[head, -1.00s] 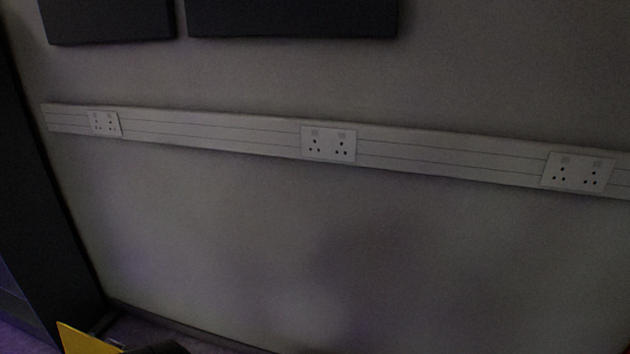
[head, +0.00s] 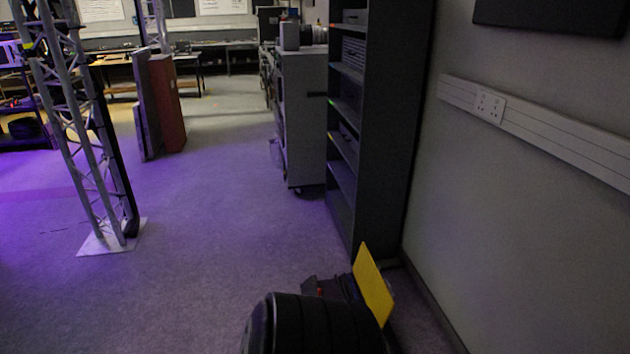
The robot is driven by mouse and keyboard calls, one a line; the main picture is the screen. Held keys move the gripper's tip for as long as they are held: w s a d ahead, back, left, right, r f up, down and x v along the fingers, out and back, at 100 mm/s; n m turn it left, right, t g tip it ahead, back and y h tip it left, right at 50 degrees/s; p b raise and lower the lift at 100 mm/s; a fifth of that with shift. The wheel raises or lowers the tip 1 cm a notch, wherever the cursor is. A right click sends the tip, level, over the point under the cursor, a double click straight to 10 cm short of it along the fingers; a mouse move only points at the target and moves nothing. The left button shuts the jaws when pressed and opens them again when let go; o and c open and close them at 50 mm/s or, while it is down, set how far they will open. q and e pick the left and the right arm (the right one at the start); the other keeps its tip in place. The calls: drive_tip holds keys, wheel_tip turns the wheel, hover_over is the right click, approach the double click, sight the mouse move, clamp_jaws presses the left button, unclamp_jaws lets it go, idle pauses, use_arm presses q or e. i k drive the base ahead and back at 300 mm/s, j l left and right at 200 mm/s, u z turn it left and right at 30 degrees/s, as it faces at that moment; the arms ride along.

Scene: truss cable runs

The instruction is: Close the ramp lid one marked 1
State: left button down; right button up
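What the panel is joined to is mostly hidden. Neither of my grippers is in view.
A rounded black ribbed object (head: 315,328) fills the bottom centre; I cannot tell what it is. A dark shelf unit (head: 385,130) stands against the right wall. A lattice truss (head: 85,140) rises from a white base plate (head: 95,243) at left. The purple-lit floor (head: 220,190) between is open.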

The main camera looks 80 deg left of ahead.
sight(375, 291)
drive_tip(key=u, duration=2.35)
drive_tip(key=i+j, duration=0.15)
drive_tip(key=j, duration=0.25)
drive_tip(key=i+j, duration=0.15)
drive_tip(key=j, duration=0.25)
drive_tip(key=i+j, duration=0.1)
drive_tip(key=j, duration=0.3)
drive_tip(key=i+j, duration=0.15)
drive_tip(key=j, duration=0.3)
drive_tip(key=l+z, duration=0.05)
